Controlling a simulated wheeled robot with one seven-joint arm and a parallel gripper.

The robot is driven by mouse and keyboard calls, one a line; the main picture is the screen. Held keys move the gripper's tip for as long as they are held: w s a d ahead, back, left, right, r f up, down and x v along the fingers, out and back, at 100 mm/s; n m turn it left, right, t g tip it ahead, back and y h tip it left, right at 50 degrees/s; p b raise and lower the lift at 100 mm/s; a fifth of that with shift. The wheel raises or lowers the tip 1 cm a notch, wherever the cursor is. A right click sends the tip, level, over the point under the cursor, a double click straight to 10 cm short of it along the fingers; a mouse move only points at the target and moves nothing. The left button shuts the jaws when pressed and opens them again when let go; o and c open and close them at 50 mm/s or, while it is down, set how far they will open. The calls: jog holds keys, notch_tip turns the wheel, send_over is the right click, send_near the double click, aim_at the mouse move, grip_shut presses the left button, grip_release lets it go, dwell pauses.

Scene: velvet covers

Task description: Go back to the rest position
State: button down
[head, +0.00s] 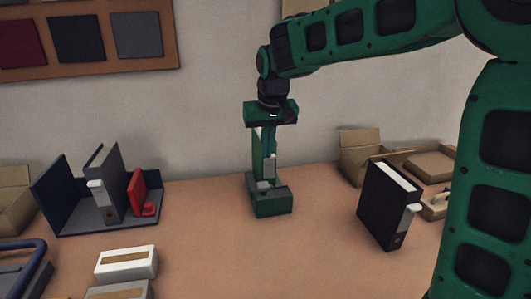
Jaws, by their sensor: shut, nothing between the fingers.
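My gripper (268,178) hangs from my green arm, pointing straight down near the middle of the head view. Its fingers are shut with nothing held between them. The fingertips are right above or in front of a dark green box-shaped object (271,203) on the table; I cannot tell whether they touch. A thin green upright piece (256,152) shows just left of the fingers, partly hidden by them.
A dark tray (75,222) at left holds a grey binder (106,185) and a red item (141,193). A black binder (386,206) stands at right, before open cardboard boxes (361,158). White boxes (127,262) lie at front left. The front middle table (250,255) is clear.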

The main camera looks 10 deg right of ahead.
dwell(0.4)
jog(key=s+d+f+m+g, duration=0.1)
jog(key=s+d+f+m, duration=0.15)
jog(key=s+d, duration=0.9)
jog(key=s+d+f+m+g, duration=0.2)
jog(key=s+d+f, duration=0.1)
jog(key=s+d, duration=0.9)
jog(key=s+f+m, duration=0.2)
jog(key=s+f, duration=0.1)
jog(key=s, duration=0.9)
jog(key=shift+s+f, duration=0.35)
